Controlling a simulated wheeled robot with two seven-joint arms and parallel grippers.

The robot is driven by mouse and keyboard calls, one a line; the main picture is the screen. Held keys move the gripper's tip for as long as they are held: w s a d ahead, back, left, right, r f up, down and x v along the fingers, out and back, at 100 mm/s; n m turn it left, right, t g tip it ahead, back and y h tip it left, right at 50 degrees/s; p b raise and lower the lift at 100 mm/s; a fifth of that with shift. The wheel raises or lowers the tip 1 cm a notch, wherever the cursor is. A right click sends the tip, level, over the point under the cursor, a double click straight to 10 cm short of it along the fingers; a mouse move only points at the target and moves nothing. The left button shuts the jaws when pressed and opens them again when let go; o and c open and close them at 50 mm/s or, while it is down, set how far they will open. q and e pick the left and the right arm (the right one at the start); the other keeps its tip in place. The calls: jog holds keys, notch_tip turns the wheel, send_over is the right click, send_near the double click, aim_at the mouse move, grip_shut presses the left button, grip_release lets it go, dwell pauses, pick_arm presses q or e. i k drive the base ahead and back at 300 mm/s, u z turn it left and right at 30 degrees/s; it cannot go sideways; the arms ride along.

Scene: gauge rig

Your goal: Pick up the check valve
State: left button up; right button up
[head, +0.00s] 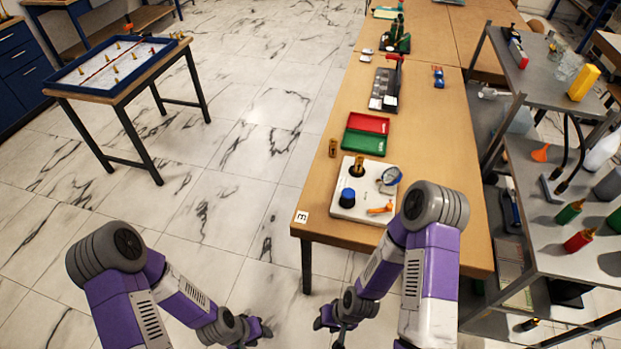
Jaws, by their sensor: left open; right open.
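A small brass cylinder (332,147), which looks like the check valve, stands upright on the wooden table (430,130) near its left edge. It is left of the red and green trays. The white gauge rig board (345,208) sits closer to me, with a second brass fitting (359,165), a blue knob (347,197), a round gauge (390,176) and an orange lever (380,208). My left gripper (263,330) is open, low over the floor. My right gripper (328,326) is open, low in front of the table. Both are well apart from the brass parts.
A red tray (368,123) and a green tray (364,142) lie behind the rig. A grey shelf cart (560,225) with bottles stands close along the table's right side. A game table (120,65) stands at far left. The marble floor between is clear.

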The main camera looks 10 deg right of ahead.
aim_at(360, 158)
jog(key=u, duration=0.5)
jog(key=k, duration=0.7)
jog(key=u, duration=0.85)
jog(key=i, duration=1.55)
jog(key=z, duration=1.45)
jog(key=i, duration=0.85)
jog(key=z, duration=0.85)
